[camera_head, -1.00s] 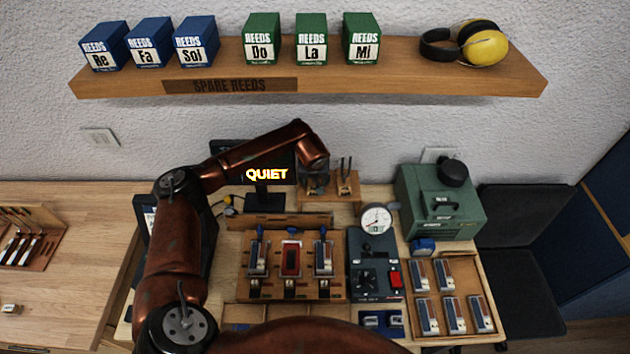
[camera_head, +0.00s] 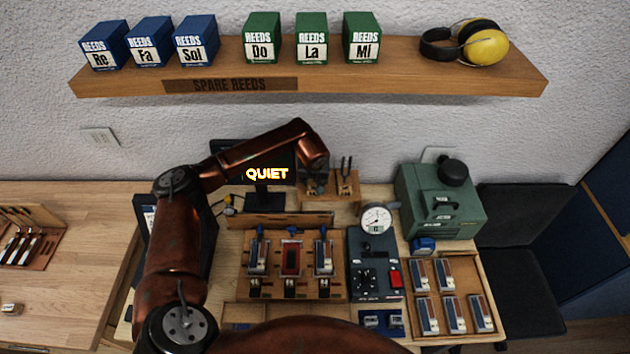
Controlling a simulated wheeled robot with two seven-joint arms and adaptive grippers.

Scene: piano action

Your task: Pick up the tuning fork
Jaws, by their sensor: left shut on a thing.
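My left arm comes in from the left, and its gripper (camera_head: 314,180) points down at the left part of a wooden fork stand (camera_head: 346,188) at the back of the bench. The gripper is shut on a tuning fork, which is mostly hidden by the wrist and fingers. Another tuning fork (camera_head: 346,166) stands upright in the stand, just right of the gripper. I cannot tell whether the held fork is clear of the stand. My right gripper is not in view.
A monitor (camera_head: 262,187) reading QUIET stands left of the gripper, behind my forearm. A dial gauge (camera_head: 376,218) and green case (camera_head: 438,202) stand to the right. Reed fixtures (camera_head: 291,258) and a reed tray (camera_head: 478,275) lie in front. A shelf (camera_head: 390,82) hangs above.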

